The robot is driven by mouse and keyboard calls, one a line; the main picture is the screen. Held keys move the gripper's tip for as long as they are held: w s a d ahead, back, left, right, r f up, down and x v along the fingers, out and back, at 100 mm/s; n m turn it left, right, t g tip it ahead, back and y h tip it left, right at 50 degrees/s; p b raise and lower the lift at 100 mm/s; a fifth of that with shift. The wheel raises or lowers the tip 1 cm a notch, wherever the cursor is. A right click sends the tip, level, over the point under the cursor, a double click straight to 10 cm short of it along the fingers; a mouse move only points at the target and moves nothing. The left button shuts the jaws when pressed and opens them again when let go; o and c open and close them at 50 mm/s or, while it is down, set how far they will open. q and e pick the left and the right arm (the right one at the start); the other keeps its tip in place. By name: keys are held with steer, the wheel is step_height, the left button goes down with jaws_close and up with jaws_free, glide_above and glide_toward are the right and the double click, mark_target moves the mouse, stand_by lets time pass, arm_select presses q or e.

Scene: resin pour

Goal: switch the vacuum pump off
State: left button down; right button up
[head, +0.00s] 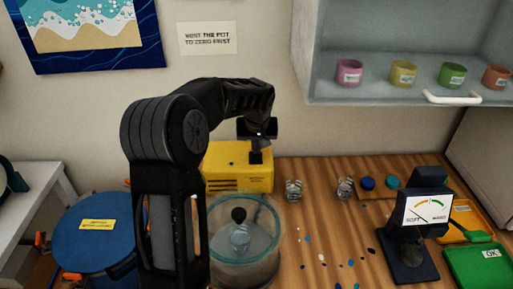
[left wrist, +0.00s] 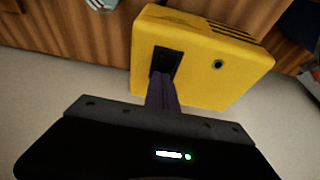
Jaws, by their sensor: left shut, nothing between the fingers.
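The vacuum pump (head: 238,172) is a yellow box at the back of the wooden bench, against the wall. In the left wrist view the pump (left wrist: 215,75) shows a dark rectangular switch recess (left wrist: 167,56) and a small round dark port. My left gripper (head: 257,158) is shut and empty, with its fingers pointing down at the pump's top. In the left wrist view its fingertips (left wrist: 163,78) overlap the lower edge of the switch recess; I cannot tell whether they touch. The fingers partly hide the switch, so its position is unclear. My right gripper is out of view.
A glass vessel (head: 271,262) stands in front of the pump. A blue round lid (head: 95,245) is at left. Small jars (head: 294,190), a gauge (head: 425,215) and a green tray (head: 480,262) lie to the right. A shelf (head: 400,92) with coloured cups hangs above.

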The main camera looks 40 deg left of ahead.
mark_target(256, 159)
arm_select(q)
steer(key=shift+s+d+f, duration=0.1)
steer(key=shift+s+f, duration=0.05)
steer(key=shift+f, duration=0.05)
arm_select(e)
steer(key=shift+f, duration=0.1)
arm_select(q)
steer(key=shift+s+d+b, duration=0.2)
steer(key=shift+s+b, duration=0.05)
steer(key=shift+b, duration=0.1)
steer(key=shift+s+d, duration=0.25)
steer(key=shift+s, duration=0.05)
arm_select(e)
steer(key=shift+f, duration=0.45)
